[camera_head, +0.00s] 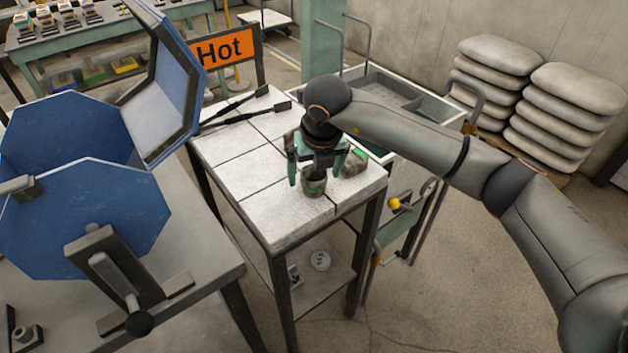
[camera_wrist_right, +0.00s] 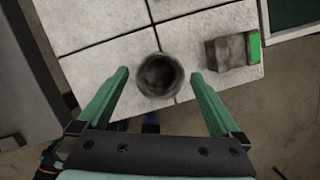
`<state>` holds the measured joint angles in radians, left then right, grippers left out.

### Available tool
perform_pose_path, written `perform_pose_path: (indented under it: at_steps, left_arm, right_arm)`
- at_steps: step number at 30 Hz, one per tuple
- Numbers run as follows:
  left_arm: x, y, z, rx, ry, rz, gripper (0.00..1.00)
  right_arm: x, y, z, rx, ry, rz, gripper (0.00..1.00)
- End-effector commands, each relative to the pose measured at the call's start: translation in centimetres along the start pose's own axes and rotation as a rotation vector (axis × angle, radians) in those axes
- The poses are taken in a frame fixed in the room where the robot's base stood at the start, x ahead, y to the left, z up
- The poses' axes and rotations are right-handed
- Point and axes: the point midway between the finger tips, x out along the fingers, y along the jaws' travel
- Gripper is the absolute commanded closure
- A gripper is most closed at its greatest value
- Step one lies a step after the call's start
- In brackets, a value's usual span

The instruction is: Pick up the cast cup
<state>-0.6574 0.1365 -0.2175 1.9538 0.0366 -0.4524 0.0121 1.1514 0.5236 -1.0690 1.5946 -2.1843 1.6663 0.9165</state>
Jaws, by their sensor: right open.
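The cast cup (camera_head: 314,182) is a small dark, round cup standing upright near the front corner of the pale tiled table (camera_head: 225,146). In the right wrist view the cup (camera_wrist_right: 160,75) shows its open top, with a brownish inside. My right gripper (camera_head: 318,172) points down at the cup from above. Its green fingers (camera_wrist_right: 160,74) are open, one on each side of the cup, with a visible gap on both sides. My left gripper is not in view.
A dark block with a green face (camera_head: 355,162) lies close to the right of the cup. Two black tools (camera_head: 240,108) lie at the table's back near the orange "Hot" sign (camera_head: 226,49). A blue octagonal vessel (camera_head: 90,220) stands at left.

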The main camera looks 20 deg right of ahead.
Motion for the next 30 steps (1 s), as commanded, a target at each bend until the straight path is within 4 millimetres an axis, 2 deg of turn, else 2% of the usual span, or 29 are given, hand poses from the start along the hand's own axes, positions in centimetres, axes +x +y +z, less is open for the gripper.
perform_pose_path:
  at_steps: [5, 13, 30]
  left_arm:
    - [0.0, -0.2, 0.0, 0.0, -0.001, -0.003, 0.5]
    - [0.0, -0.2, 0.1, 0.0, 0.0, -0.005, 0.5]
    - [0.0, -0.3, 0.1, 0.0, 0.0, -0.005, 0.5]
  right_arm:
    - [2.0, 0.1, 0.0, -0.001, 0.001, 0.001, 0.0]
    - [2.2, 0.0, 0.0, -0.001, -0.001, 0.001, 0.01]
    - [2.1, 0.0, 0.0, -0.001, -0.001, 0.001, 0.65]
